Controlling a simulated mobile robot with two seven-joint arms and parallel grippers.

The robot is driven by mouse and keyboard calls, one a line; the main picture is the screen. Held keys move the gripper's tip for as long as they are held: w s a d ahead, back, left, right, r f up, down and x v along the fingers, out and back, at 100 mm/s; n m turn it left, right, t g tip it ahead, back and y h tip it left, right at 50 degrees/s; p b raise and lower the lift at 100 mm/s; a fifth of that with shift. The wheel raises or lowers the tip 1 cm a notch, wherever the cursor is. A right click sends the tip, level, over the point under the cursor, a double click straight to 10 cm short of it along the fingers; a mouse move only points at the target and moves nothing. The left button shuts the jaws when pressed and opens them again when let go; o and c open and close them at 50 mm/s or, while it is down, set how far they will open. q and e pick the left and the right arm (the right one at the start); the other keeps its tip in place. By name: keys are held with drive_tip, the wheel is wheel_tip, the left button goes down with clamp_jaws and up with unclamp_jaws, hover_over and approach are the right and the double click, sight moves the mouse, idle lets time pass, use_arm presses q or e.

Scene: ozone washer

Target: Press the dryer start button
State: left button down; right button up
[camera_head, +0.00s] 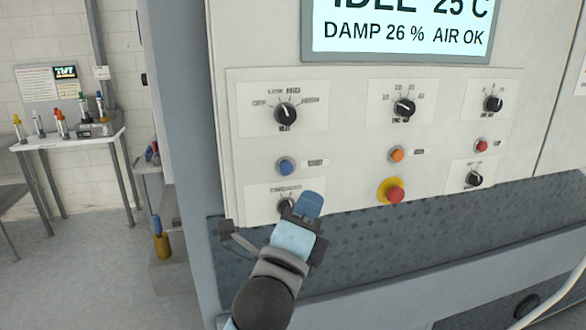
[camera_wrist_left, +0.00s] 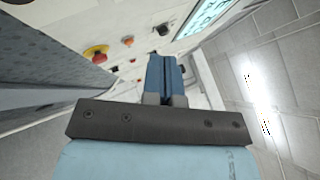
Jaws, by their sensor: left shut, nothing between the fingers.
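The machine's control panel (camera_head: 340,150) carries a blue button (camera_head: 286,166), an orange button (camera_head: 397,154) and a small red button (camera_head: 481,146). Small labels sit beside the buttons, too small to read, so I cannot tell which one is dryer start. My left gripper (camera_head: 311,199) is shut and empty, its blue fingers pointing at the panel below and right of the blue button. It partly covers the lower left knob (camera_head: 286,204). In the left wrist view the shut fingers (camera_wrist_left: 165,62) point toward the panel, and the orange button (camera_wrist_left: 127,41) shows left of them. My right gripper is not in view.
A red mushroom button on a yellow base (camera_head: 395,194) sits right of my gripper. Several black knobs, one at upper left (camera_head: 286,113), surround the buttons. The screen (camera_head: 400,28) reads DAMP 26 % AIR OK. A dark dimpled ledge (camera_head: 450,225) juts out below the panel.

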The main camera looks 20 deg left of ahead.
sight(286, 168)
use_arm(q)
drive_tip(key=shift+s+r, duration=0.2)
drive_tip(key=shift+w+a+f, duration=0.1)
drive_tip(key=shift+w+a, duration=0.75)
drive_tip(key=shift+w, duration=0.4)
drive_tip(key=shift+w+a+r, duration=0.1)
drive_tip(key=shift+w+a, duration=0.7)
drive_tip(key=shift+w, duration=0.45)
drive_tip(key=shift+w+a+f, duration=0.1)
drive_tip(key=shift+w+a, duration=0.75)
drive_tip(key=shift+w, duration=0.4)
drive_tip(key=shift+w+p, duration=0.1)
drive_tip(key=shift+p, duration=0.25)
drive_tip(key=shift+w+a, duration=0.25)
